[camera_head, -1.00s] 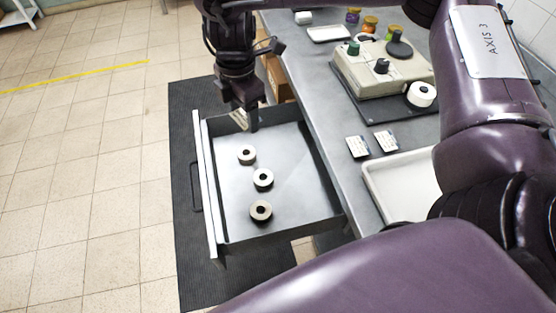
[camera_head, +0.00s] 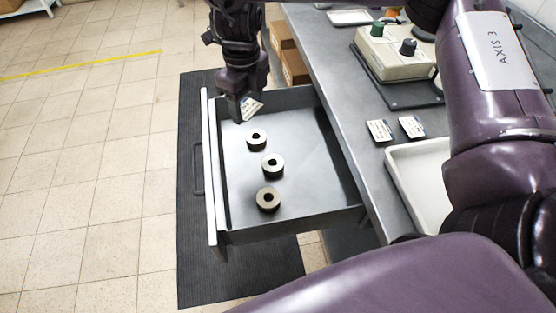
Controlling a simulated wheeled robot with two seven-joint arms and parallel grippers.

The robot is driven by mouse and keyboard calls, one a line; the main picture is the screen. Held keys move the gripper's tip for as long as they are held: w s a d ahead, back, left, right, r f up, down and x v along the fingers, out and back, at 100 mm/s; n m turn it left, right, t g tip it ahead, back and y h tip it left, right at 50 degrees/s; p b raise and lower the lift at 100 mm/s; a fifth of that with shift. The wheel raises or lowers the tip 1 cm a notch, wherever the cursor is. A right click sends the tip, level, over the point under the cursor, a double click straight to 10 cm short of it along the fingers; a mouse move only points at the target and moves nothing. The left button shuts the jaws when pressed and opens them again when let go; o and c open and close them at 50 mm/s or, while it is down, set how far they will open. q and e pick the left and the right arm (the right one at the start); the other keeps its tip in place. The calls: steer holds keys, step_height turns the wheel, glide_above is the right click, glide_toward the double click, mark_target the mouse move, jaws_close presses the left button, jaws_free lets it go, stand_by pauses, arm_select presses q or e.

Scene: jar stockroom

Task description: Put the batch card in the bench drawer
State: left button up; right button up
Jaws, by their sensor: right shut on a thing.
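The bench drawer (camera_head: 315,190) is pulled open beside the bench, with its front panel on the left. My left gripper is not in view.
A white tray (camera_head: 405,185) and a beige machine (camera_head: 395,55) stand there too. Cardboard boxes (camera_head: 290,62) sit under the bench. A dark mat (camera_head: 190,240) lies under the drawer.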

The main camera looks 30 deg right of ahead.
steer(key=b, duration=0.2)
glide_above(255, 163)
step_height(255, 163, down, 10)
steer(key=r, duration=0.1)
step_height(255, 163, down, 5)
steer(key=shift+a+f, duration=0.1)
step_height(255, 163, down, 5)
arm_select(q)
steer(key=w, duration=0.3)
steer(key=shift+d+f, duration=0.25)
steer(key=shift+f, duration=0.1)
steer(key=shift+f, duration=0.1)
arm_select(e)
steer(key=shift+s+f, duration=0.1)
steer(key=shift+f, duration=0.05)
steer(key=o, duration=1)
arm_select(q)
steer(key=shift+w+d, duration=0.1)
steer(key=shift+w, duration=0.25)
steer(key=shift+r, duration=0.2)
